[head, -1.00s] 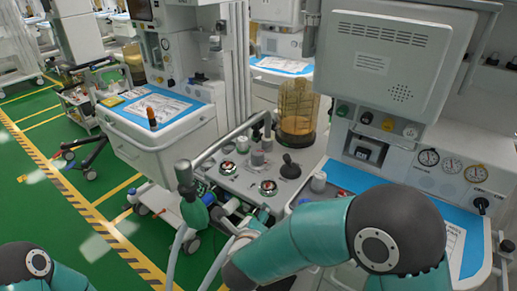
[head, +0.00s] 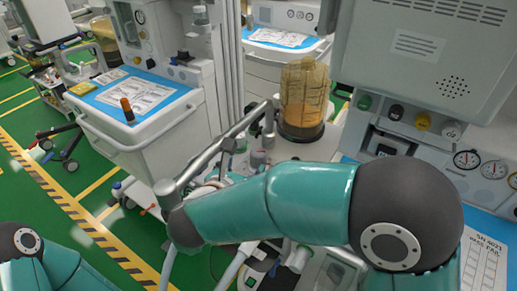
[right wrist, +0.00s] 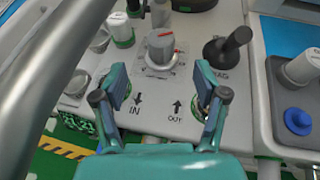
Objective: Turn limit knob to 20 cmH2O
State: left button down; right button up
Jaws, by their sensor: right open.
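In the right wrist view, a grey knob (right wrist: 162,46) with a red mark on its top stands upright on the light panel (right wrist: 160,115). I take it to be the limit knob; its scale is too small to read. My right gripper (right wrist: 163,92) is open and empty, its two fingers apart on the near side of the knob and not touching it. In the head view my right arm covers most of the panel and hides the gripper. My left gripper is out of view.
A black lever (right wrist: 229,46) stands just right of the knob. A white knob (right wrist: 119,28) with a green base is at its left. A thick grey rail (right wrist: 50,70) runs along the left. An amber canister (head: 304,95) stands behind the panel.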

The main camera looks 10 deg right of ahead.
aim_at(259, 153)
jog(key=p+x, duration=0.1)
jog(key=x, duration=1)
jog(key=shift+w+d+f, duration=0.2)
jog(key=shift+w, duration=0.1)
jog(key=c, duration=1)
jog(key=shift+d, duration=0.1)
jog(key=shift+c, duration=0.8)
jog(key=shift+f+b, duration=0.1)
jog(key=shift+b, duration=0.25)
jog(key=n+t+y+b, duration=0.1)
jog(key=n+y+b, duration=0.2)
jog(key=b, duration=0.2)
jog(key=n+t+y+b, duration=0.1)
jog(key=n+y+b, duration=0.2)
jog(key=b, duration=0.3)
jog(key=shift+f+y, duration=0.1)
jog(key=shift+y, duration=0.3)
jog(key=shift+a+r+n+y+b, duration=0.2)
jog(key=shift+a+n+y+b, duration=0.05)
jog(key=shift+n+y+b, duration=0.8)
